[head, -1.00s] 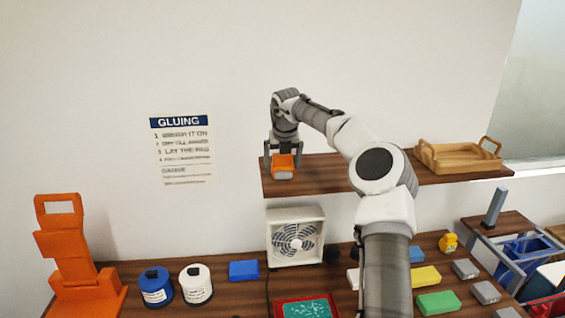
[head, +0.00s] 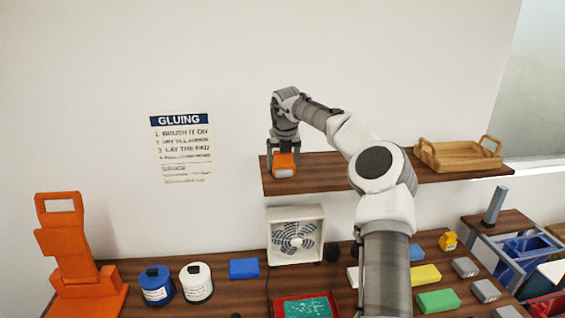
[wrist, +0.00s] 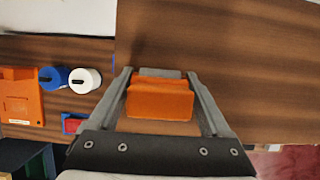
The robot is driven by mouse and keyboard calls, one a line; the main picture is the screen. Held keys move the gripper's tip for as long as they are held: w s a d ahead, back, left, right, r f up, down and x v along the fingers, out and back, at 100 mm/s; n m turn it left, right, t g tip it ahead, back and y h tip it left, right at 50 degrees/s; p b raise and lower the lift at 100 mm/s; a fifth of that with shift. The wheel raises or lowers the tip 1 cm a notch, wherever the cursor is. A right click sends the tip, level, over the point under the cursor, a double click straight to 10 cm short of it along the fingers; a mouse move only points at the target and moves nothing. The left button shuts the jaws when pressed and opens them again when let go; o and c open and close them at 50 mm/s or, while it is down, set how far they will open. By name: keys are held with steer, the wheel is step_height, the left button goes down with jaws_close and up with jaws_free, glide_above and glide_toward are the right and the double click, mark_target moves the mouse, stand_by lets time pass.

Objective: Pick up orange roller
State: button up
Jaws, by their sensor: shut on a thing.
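The orange roller (head: 285,162) is a small boxy orange thing with a grey-white part low on its front, at the left end of the wooden wall shelf (head: 325,171). My gripper (head: 285,167) reaches down from above, with a finger on each side of it. In the wrist view the roller (wrist: 160,98) sits between the two grey fingers of my gripper (wrist: 160,88), shut on it. A grey piece shows at its far edge. I cannot tell whether it still touches the shelf.
A wooden tray (head: 455,164) stands on the shelf's right. Below are a white fan (head: 296,240), a blue can (head: 156,285), a white can (head: 196,284), a tall orange stand (head: 68,255) and several coloured blocks on the counter. The shelf's middle is bare.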

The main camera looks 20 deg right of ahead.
steer(key=shift+r, duration=0.5)
step_height(320, 180, up, 3)
steer(key=shift+s+d+r, duration=0.1)
steer(key=shift+r, duration=0.1)
steer(key=s+d+r+b, duration=0.3)
steer(key=s+d+r, duration=0.2)
steer(key=s, duration=0.5)
steer(key=shift+r+b, duration=0.3)
steer(key=shift+r, duration=0.5)
steer(key=shift+d, duration=0.1)
